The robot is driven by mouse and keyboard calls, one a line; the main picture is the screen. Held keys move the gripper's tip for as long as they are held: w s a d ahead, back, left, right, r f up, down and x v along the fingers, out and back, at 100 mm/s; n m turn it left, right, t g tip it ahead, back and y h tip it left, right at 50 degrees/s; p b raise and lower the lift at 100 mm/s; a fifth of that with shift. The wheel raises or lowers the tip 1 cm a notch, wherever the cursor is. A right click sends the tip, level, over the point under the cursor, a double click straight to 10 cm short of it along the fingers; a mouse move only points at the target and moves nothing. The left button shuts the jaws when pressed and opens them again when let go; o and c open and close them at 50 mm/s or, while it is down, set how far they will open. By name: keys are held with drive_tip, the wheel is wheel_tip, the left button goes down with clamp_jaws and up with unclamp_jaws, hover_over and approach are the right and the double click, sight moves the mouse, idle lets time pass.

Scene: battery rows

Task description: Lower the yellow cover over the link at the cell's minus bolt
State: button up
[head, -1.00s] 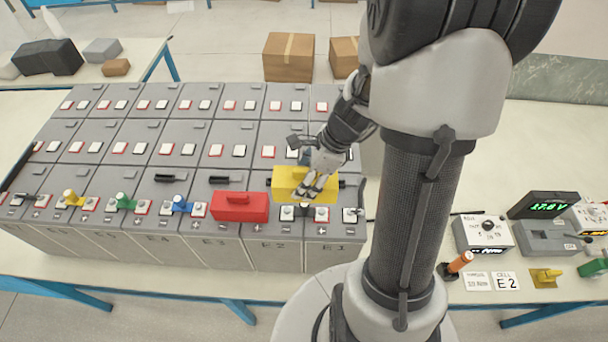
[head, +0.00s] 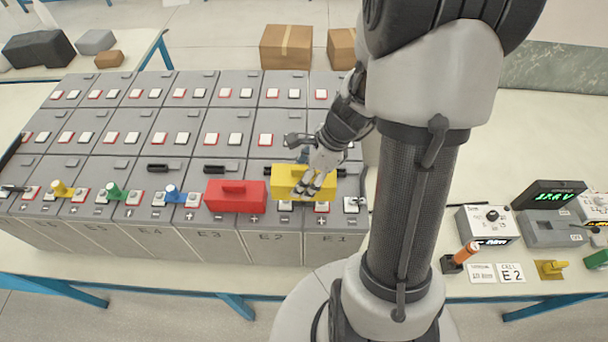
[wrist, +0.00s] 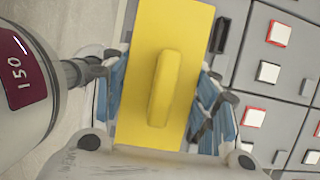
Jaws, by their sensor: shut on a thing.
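The yellow cover (head: 285,175) is a box with a raised grip on top. My gripper (head: 307,187) is shut on it and holds it over the boundary between cells E2 (head: 273,226) and E1 (head: 335,226). In the wrist view the cover (wrist: 145,40) sits between the blue-lined fingers of my gripper (wrist: 160,100). White terminal pads (head: 285,206) show just below its near edge, partly covered. The link and the minus bolt are hidden under the cover. I cannot tell whether the cover touches the cells.
A red cover (head: 235,200) sits close to the left, across E3 and E2. Blue (head: 174,197), green (head: 115,193) and yellow (head: 62,189) handled pieces stand farther left. A meter box (head: 486,226), an orange-handled tool (head: 466,253) and an E2 card (head: 511,273) are on the right bench.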

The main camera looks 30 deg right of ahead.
drive_tip(key=shift+f+b, duration=3)
drive_tip(key=shift+f, duration=0.7)
drive_tip(key=o, duration=1.2)
drive_tip(key=shift+c, duration=0.2)
